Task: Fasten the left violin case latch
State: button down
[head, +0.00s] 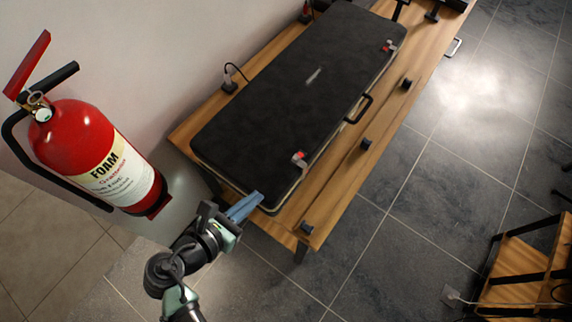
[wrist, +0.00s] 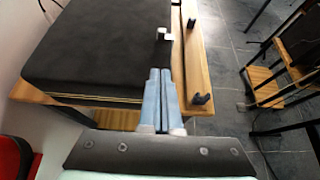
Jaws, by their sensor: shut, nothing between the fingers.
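The black violin case (head: 290,85) lies on a wooden bench with its lid down. The left latch (head: 299,157), metal with a red part, sits on the case's front edge near the close end; whether it is fastened cannot be told. The second latch (head: 388,47) is at the far end, with the black handle (head: 360,108) between them. My gripper (head: 260,197) has its blue fingers together and empty, at the near end of the case, short of the left latch. In the wrist view the fingers (wrist: 160,72) point toward the latch (wrist: 163,35), just ahead.
The wooden bench (head: 335,190) has several small black blocks along its front edge. A red fire extinguisher (head: 85,150) stands at the left by the wall. A small wooden shelf (head: 520,262) is at the lower right. The tiled floor between is clear.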

send_near(294, 162)
jog(key=w+f, duration=0.1)
jog(key=d+f, duration=0.1)
jog(key=f, duration=0.1)
jog(key=shift+w+f, duration=0.1)
jog(key=shift+w, duration=0.3)
jog(key=shift+w+d+p, duration=0.4)
jog(key=shift+w+d, duration=0.3)
jog(key=shift+w, duration=0.2)
jog(key=shift+w+d, duration=0.35)
jog(key=shift+w, duration=0.15)
